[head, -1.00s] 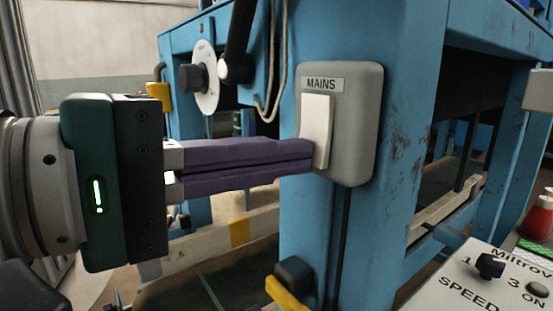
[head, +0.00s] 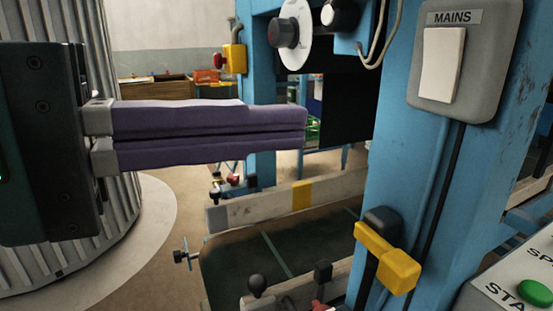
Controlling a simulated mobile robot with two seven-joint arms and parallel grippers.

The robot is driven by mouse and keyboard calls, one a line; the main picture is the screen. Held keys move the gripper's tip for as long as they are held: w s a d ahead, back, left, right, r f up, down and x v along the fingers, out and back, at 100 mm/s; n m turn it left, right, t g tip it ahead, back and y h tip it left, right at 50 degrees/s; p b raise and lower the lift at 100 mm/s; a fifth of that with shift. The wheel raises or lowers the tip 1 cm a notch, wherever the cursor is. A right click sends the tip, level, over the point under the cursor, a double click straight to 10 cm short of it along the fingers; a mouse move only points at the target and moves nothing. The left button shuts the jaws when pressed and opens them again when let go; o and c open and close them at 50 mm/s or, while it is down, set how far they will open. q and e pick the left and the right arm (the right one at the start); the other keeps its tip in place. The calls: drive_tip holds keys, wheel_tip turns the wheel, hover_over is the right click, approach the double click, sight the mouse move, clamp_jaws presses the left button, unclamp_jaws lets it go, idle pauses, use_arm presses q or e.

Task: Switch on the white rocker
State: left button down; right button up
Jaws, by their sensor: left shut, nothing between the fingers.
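The white rocker (head: 441,64) sits in a grey box (head: 485,85) labelled MAINS, fixed to the blue post at the upper right of the head view. My left gripper (head: 305,127) has purple-covered fingers that lie together, shut and empty. Its fingertips point right and end left of the post, lower than the rocker and apart from it. Whether the rocker's upper or lower half is pressed in is hard to tell. My right gripper is out of view.
The blue post (head: 405,165) carries a yellow lever (head: 388,258) below the box. A black knob on a white dial (head: 290,32) is at upper middle. A panel with a green button (head: 535,292) stands at lower right. Open space lies between fingertips and post.

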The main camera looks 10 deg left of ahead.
use_arm(q)
drive_tip(key=shift+b+v, duration=0.4)
drive_tip(key=shift+v, duration=0.65)
drive_tip(key=shift+f, duration=0.25)
